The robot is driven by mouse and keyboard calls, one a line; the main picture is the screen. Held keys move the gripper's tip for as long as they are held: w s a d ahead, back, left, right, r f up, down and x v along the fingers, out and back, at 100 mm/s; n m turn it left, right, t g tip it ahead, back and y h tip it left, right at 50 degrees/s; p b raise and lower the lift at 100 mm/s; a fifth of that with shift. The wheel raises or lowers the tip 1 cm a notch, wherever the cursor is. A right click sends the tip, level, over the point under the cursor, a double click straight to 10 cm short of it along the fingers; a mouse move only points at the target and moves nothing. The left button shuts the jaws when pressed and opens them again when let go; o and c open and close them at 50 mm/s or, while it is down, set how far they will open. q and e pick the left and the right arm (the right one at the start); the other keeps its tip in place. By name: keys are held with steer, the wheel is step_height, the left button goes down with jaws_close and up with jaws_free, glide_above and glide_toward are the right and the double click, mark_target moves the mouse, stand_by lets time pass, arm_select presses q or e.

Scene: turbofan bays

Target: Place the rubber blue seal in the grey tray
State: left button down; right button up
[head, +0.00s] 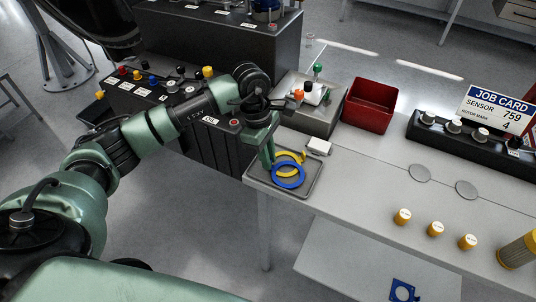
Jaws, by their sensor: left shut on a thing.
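The blue seal (289,182) is a ring, seen over the grey tray (311,187) at the near left corner of the bench. A yellow ring (295,155) lies in the tray, partly behind the blue seal. My left gripper (269,163) reaches down over the tray's left side and is shut on the left edge of the blue seal. Its fingers hide that edge. Whether the seal touches the tray floor is hard to tell. My right gripper is not in view.
A red bin (370,106) and a grey box with coloured knobs (314,103) stand behind the tray. A small white block (318,146) sits near the tray. The bench between is clear.

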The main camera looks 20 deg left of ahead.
arm_select(q)
steer(key=shift+f, duration=0.1)
steer(key=c, duration=1.7)
jaws_free()
steer(key=shift+c, duration=0.2)
steer(key=o, duration=0.4)
steer(key=shift+w+f, duration=0.1)
steer(key=shift+c, duration=0.2)
step_height(320, 180, up, 12)
steer(key=a+b, duration=0.2)
steer(key=b, duration=0.2)
steer(key=shift+a+f, duration=0.1)
